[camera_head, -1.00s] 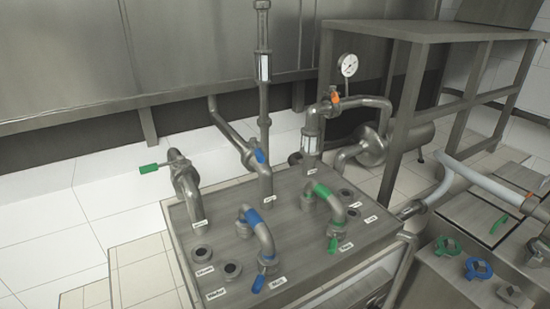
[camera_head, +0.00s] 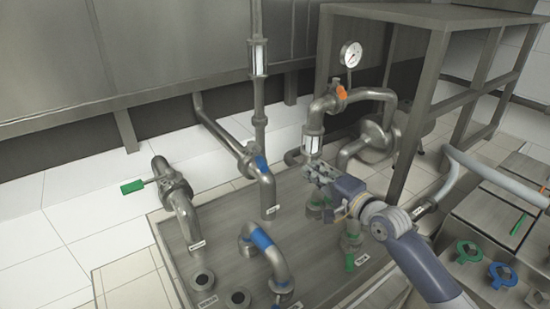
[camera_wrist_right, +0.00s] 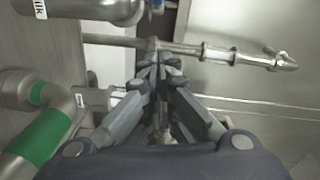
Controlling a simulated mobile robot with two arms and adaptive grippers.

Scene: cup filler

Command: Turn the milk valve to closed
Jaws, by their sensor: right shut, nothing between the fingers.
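A valve with a blue handle (camera_head: 261,163) sits on the upright pipe at the back centre of the panel. A bit of blue shows at the top edge of the right wrist view (camera_wrist_right: 157,4), beside a pipe (camera_wrist_right: 80,10) whose small label (camera_wrist_right: 40,8) ends in "ilk". My right gripper (camera_head: 320,172) is shut and empty. It hovers over the right part of the panel, to the right of the back blue-handled valve and apart from it. In the right wrist view its fingertips (camera_wrist_right: 158,68) meet. My left gripper is not in view.
A curved pipe with a blue band (camera_head: 262,240) stands at the front. A green-handled valve (camera_head: 133,186) is at the left. A sight-glass pipe (camera_head: 313,146) with an orange handle (camera_head: 341,93) and a gauge (camera_head: 350,55) rises behind my gripper. A green-banded pipe (camera_wrist_right: 40,138) lies lower left.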

